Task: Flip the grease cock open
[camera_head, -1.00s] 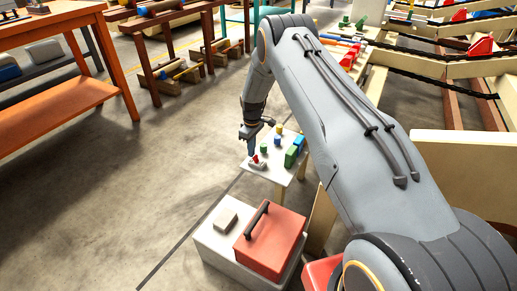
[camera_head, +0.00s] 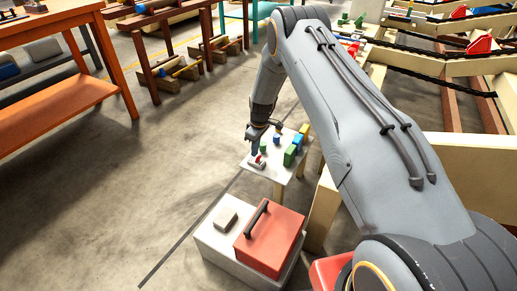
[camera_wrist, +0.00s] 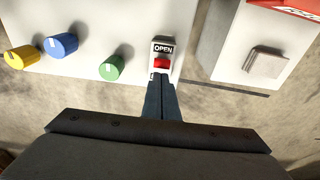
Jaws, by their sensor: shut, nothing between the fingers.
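A small red switch-like piece (camera_wrist: 161,63) sits on a grey plate marked OPEN (camera_wrist: 163,48) on a white top; it seems to be the grease cock, though no such name is readable. In the head view the red piece (camera_head: 257,162) is at the near left of a small white table (camera_head: 268,174). My gripper (camera_wrist: 160,80) is shut and empty. Its fingertips are right at the lower edge of the red piece. I cannot tell whether they touch it. The fingers hide part of the plate.
Green (camera_wrist: 111,68), blue (camera_wrist: 61,45) and yellow (camera_wrist: 21,57) knobs stand left of the plate. A white box with a red case (camera_head: 268,243) and a grey block (camera_head: 226,220) stands nearer. Open floor lies left of the small table.

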